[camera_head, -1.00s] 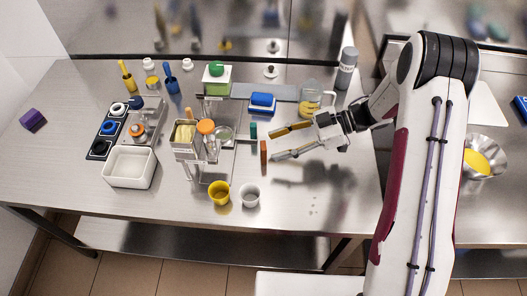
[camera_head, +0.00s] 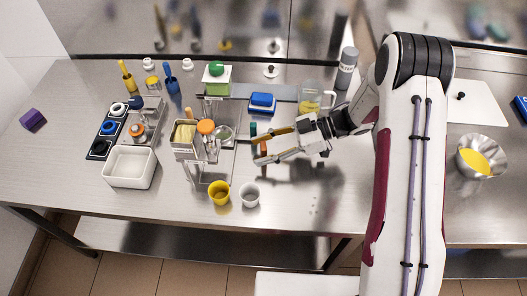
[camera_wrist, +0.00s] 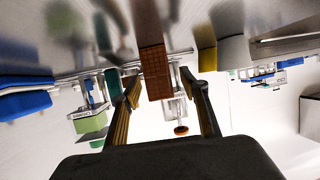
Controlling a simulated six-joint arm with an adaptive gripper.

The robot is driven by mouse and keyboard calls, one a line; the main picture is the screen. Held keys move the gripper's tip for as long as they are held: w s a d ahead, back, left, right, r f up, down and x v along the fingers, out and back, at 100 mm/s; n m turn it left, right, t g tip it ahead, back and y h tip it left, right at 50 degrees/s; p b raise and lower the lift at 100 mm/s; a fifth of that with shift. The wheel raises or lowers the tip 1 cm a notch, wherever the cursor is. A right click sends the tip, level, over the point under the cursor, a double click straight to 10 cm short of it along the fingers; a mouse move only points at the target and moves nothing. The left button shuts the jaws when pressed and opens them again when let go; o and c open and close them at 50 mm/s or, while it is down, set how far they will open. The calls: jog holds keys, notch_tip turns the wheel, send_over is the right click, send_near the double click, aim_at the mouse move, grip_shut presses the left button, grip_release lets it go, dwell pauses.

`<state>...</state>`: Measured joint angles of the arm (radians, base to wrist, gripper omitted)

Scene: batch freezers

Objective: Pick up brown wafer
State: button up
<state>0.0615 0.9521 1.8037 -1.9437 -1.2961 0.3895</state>
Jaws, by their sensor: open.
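The brown wafer (camera_head: 263,148) stands upright on the steel table, right of the metal rack. In the wrist view the brown wafer (camera_wrist: 154,68) hangs from the top of the picture between the two fingers. My gripper (camera_head: 254,150) is open, with one finger on each side of the wafer. In the head view the fingers partly hide the wafer.
A green block (camera_head: 253,130) stands close behind the wafer. A yellow cup (camera_head: 219,193) and a white cup (camera_head: 249,195) stand in front. The rack with an orange-capped jar (camera_head: 206,127) is to the left. The table's front right is clear.

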aim_at(264, 146)
dwell(0.4)
jog(key=c, duration=0.9)
jog(key=shift+c, duration=0.2)
jog(key=shift+r, duration=0.1)
jog(key=shift+r, duration=4.9)
